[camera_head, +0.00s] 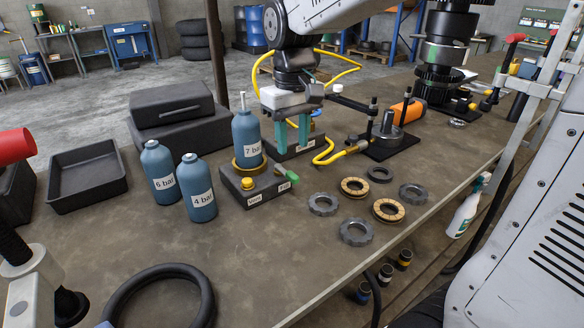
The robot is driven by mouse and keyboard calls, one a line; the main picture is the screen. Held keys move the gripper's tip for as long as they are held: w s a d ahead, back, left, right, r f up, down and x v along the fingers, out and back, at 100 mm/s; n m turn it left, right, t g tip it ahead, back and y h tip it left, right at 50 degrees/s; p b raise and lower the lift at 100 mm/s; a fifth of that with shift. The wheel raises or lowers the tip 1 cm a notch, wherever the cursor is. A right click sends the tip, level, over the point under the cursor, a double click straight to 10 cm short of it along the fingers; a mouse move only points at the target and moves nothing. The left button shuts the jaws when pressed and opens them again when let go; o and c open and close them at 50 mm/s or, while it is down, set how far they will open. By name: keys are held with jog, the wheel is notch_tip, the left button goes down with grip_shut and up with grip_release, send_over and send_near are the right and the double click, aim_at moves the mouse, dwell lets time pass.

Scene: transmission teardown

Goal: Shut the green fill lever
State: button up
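The green fill lever (291,176) sticks out at the right end of a dark valve block (256,187), beside its "Fill" label. It points up and to the right. A yellow knob (247,183) sits on the block's front left, above a "Vent" label. A blue bottle marked "7 bar" (247,138) stands upright in a brass-coloured ring on the block. My gripper (293,147) points down behind and above the lever, apart from it. Its two teal fingers are spread, with nothing seen between them. A black labelled base shows behind the fingertips.
Blue bottles marked "6 bar" (163,172) and "4 bar" (198,188) stand left of the block. Several rings and gears, including a grey gear (356,232), lie to its right. A yellow hose (334,156) runs behind.

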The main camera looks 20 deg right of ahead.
aim_at(292, 174)
notch_tip(292, 174, down, 8)
jog(key=shift+w+r, duration=0.1)
jog(key=shift+r, duration=0.05)
dwell(0.3)
grip_shut()
